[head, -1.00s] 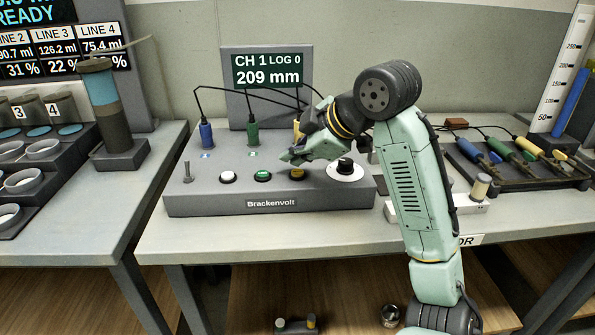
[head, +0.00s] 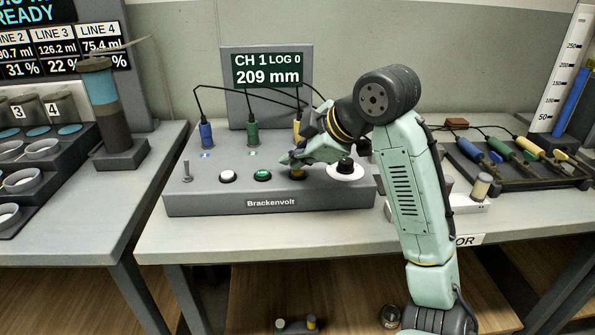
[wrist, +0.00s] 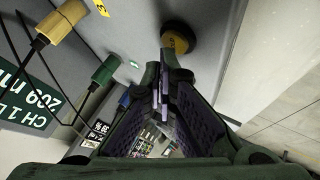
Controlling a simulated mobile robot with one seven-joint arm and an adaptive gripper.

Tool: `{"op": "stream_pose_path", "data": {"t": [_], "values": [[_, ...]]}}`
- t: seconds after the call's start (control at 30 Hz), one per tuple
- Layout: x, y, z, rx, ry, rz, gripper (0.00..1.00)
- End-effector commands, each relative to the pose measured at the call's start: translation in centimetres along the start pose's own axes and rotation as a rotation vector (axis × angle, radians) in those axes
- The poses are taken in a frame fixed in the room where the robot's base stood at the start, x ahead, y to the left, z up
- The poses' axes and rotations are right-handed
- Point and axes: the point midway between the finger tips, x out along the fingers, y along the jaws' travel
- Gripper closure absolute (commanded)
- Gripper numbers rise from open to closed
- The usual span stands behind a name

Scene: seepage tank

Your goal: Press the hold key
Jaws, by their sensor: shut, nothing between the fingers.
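The grey Brackenvolt box (head: 205,203) stands on the bench, with a white key (head: 228,176), a green key (head: 263,175) and a yellow key (head: 297,174) along its front. I cannot read which key is hold. My gripper (head: 286,160) is shut and empty, its tips just above and behind the yellow key in the head view. In the wrist view my gripper (wrist: 165,65) points close to the round yellow key (wrist: 178,38), which shows beyond the tips; I cannot tell if they touch. The screen (head: 267,70) reads CH 1, LOG 0, 209 mm.
A black knob on a white dial (head: 345,170) sits right of the yellow key, and a toggle switch (head: 187,171) at the far left. Blue (head: 206,134), green (head: 252,134) and yellow plugs with cables stand behind the keys. A rack of probes (head: 515,165) lies at the right.

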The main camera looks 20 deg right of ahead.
Motion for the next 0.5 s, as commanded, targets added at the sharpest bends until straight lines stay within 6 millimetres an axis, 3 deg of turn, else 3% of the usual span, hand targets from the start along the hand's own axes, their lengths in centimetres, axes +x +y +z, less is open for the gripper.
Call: {"op": "stream_pose_path", "data": {"t": [0.5], "values": [[0.31,-0.23,0.24,0.0,0.001,0.0,1.0]]}}
